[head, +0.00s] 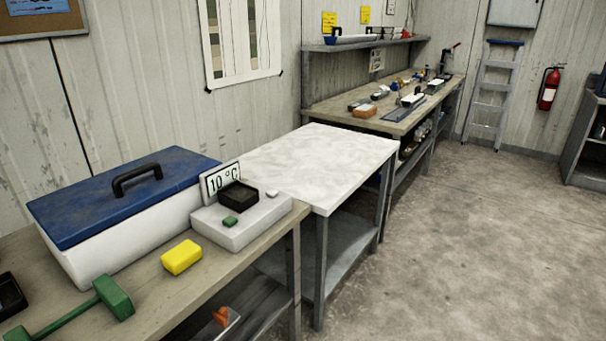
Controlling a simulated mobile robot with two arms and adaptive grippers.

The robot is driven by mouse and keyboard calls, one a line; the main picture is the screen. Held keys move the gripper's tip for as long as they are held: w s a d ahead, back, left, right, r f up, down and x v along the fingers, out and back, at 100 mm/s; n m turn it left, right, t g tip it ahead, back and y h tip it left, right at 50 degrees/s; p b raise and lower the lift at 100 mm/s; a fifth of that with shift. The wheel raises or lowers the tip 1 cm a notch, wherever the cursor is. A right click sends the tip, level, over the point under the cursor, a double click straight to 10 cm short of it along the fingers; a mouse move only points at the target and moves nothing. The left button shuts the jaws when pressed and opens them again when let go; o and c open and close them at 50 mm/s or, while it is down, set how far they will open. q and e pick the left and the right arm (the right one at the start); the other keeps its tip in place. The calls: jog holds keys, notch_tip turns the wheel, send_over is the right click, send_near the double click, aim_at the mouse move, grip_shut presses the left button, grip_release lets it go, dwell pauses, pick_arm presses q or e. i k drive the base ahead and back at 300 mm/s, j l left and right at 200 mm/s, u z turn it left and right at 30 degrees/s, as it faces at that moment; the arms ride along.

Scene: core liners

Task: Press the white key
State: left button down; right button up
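A white boxy device (243,232) stands on the near workbench, with an upright display (215,181) reading 10 °C at its back. The small white key (272,194) sits on the device's top at the right rear. A green key (230,221) sits on its front left part. A black square dish or block (238,197) is on top between them. Neither of my grippers shows in this view, so their state is hidden.
A white cooler box with a blue lid (130,195) stands left of the device. A yellow block (181,257) and a green dumbbell-shaped object (113,297) lie in front. A bare white-topped table (315,160) adjoins at right. The floor (480,240) is clear.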

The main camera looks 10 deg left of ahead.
aim_at(271, 192)
jog(key=i+l, duration=0.25)
jog(key=i, duration=0.25)
jog(key=i+l+z, duration=0.1)
jog(key=i+l, duration=0.15)
jog(key=i, duration=0.2)
